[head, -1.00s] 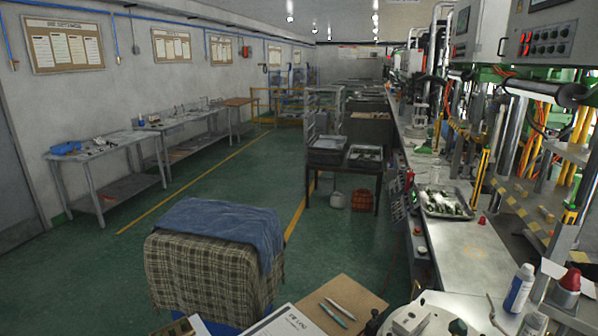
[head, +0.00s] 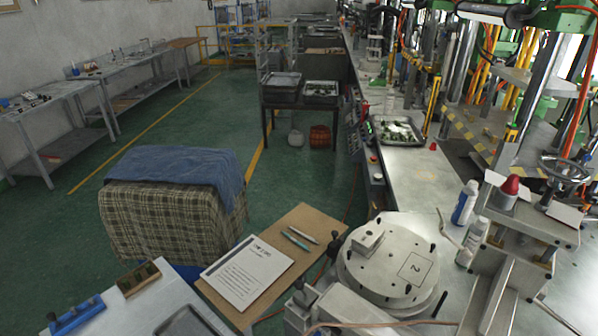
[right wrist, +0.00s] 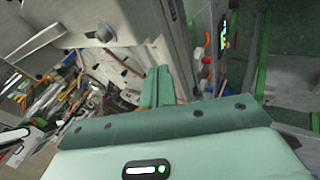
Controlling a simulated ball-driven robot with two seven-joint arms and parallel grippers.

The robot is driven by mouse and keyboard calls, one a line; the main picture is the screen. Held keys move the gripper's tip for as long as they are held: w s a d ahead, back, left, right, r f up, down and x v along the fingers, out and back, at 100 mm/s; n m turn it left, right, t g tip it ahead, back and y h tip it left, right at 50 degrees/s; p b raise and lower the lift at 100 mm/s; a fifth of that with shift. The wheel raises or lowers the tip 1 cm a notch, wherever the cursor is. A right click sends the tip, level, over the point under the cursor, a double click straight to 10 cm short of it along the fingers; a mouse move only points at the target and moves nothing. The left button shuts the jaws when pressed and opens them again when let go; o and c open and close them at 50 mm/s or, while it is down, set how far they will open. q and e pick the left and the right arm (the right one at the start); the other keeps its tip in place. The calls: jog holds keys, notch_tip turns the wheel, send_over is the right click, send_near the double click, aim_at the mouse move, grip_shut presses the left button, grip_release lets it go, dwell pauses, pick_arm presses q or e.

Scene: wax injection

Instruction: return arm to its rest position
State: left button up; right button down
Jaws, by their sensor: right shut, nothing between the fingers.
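My right gripper (right wrist: 157,86) shows in the right wrist view, its two pale green fingers together in the middle of the picture. Nothing shows between them. The green gripper body fills the bottom of that view. The fingers appear clear of the surroundings, though the background is tilted and cluttered. Neither of my grippers shows in the head view, and my left gripper is in no view.
In the head view, a round metal plate (head: 388,262) stands on the near bench, beside a clipboard with paper (head: 245,272). A cloth-covered seat (head: 165,220) is left. Bottles (head: 465,203) and presses line the right. Green floor (head: 190,118) is open beyond.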

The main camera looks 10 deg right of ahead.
jog(key=s+a+f+g+y+b, duration=0.1)
jog(key=s+f+b, duration=0.15)
jog(key=f, duration=0.85)
jog(key=s+a+f+m+g+y+b, duration=0.15)
jog(key=f+b, duration=0.25)
jog(key=f, duration=0.7)
jog(key=s+a+f+n+g+b, duration=0.1)
jog(key=s+f+b, duration=0.2)
jog(key=f, duration=0.8)
jog(key=s+f+m+g+y+b, duration=0.1)
jog(key=s+f+b, duration=0.6)
jog(key=s+f, duration=1.1)
jog(key=shift+d+f+m+g, duration=0.3)
jog(key=shift+f+m+g, duration=0.25)
jog(key=shift+m, duration=0.5)
jog(key=shift+f, duration=0.1)
